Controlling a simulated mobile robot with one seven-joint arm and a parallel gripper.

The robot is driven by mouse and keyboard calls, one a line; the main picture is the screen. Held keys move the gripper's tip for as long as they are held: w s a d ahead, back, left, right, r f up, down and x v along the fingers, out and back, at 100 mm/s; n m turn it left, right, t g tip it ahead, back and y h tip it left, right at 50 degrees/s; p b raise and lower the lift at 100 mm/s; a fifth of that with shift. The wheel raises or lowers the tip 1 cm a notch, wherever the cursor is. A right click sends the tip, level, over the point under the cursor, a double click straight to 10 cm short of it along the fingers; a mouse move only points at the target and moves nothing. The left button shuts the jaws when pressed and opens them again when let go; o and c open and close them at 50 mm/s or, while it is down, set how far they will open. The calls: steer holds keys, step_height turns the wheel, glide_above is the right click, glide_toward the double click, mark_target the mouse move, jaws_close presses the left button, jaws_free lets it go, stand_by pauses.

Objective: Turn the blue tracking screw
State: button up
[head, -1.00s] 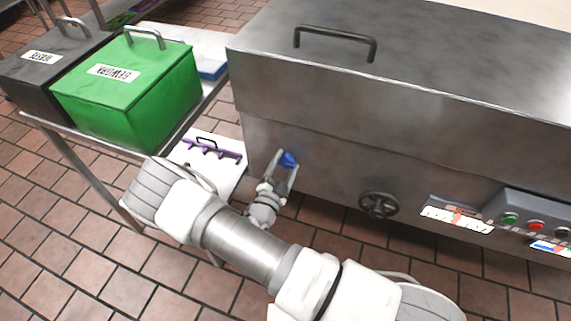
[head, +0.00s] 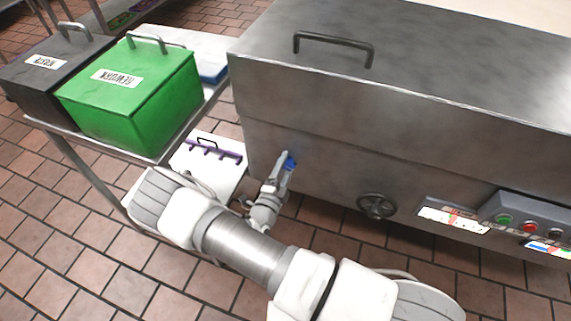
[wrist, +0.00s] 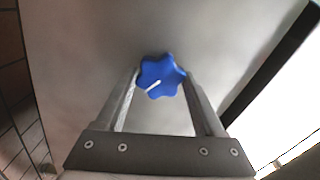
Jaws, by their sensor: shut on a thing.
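The blue tracking screw (head: 290,164) is a lobed knob on the left part of the steel machine's front panel. In the wrist view the blue tracking screw (wrist: 162,77) shows a white mark pointing to the lower left. My gripper (head: 284,162) is at the knob, with a finger on each side of it. In the wrist view my gripper (wrist: 162,80) is shut on the knob, and the fingertips are partly hidden at its edges.
The steel machine (head: 330,140) has a black handwheel (head: 376,205) and a button box (head: 530,222) to the right. A green bin (head: 130,95) and a dark bin (head: 45,75) stand on a side table at left. A white case (head: 205,160) is near my arm.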

steer(key=m+p, duration=0.1)
steer(key=m, duration=0.5)
steer(key=shift+m, duration=0.3)
steer(key=m+p, duration=0.1)
steer(key=m, duration=0.4)
steer(key=shift+f+p, duration=0.1)
steer(key=shift+p, duration=0.25)
steer(key=m+p, duration=0.1)
steer(key=m, duration=0.5)
steer(key=shift+a+m, duration=0.1)
steer(key=shift+m, duration=0.3)
steer(key=m+p, duration=0.1)
steer(key=m, duration=0.4)
steer(key=shift+f+m, duration=0.1)
steer(key=shift+m, duration=0.2)
steer(key=o, duration=1.4)
steer(key=shift+c, duration=0.2)
steer(key=p+v, duration=0.1)
steer(key=v, duration=1.6)
steer(key=shift+s+p, duration=0.2)
steer(key=shift+p, duration=0.15)
